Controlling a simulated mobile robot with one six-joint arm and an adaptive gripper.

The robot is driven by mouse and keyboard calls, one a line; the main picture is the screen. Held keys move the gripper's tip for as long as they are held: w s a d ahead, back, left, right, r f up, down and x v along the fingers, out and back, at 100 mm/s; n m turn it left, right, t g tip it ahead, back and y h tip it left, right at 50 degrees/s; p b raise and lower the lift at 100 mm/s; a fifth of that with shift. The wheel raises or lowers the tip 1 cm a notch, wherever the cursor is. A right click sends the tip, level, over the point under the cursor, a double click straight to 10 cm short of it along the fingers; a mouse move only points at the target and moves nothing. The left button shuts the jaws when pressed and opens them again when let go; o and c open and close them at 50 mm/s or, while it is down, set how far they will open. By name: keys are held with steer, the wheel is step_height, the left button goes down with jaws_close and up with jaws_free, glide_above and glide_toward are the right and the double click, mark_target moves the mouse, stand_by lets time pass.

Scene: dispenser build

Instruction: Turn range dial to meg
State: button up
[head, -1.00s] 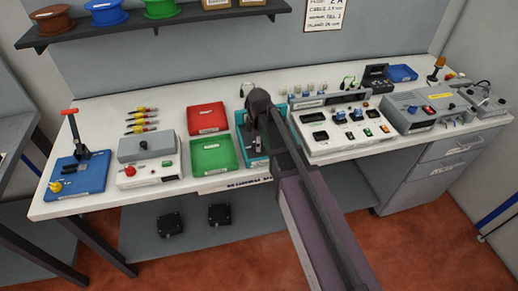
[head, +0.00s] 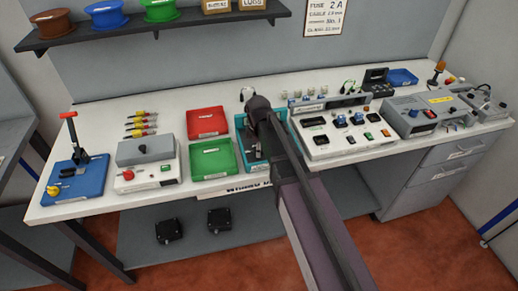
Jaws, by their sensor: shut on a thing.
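My gripper (head: 258,112) is at the end of my dark arm, over a teal tray or unit (head: 241,128) at the middle of the bench. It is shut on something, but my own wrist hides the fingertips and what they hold. I see no range dial under it. A light panel (head: 318,139) with blue knobs and coloured switches stands just right of my arm. A grey instrument (head: 395,120) with a red display and a blue knob stands further right. Their markings are too small to read, so I cannot tell which part bears "meg".
A green tray (head: 213,159) and a red tray (head: 205,121) lie left of my arm. Further left are a grey-topped box (head: 145,150) and a blue press with a red-tipped lever (head: 80,180). A shelf (head: 190,25) with spools hangs above. Bare bench lies behind the trays.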

stand_by(0.4)
steer(key=m, duration=1.2)
stand_by(0.6)
steer(key=o, duration=1.1)
steer(key=shift+o, duration=0.2)
steer(key=shift+r, duration=0.1)
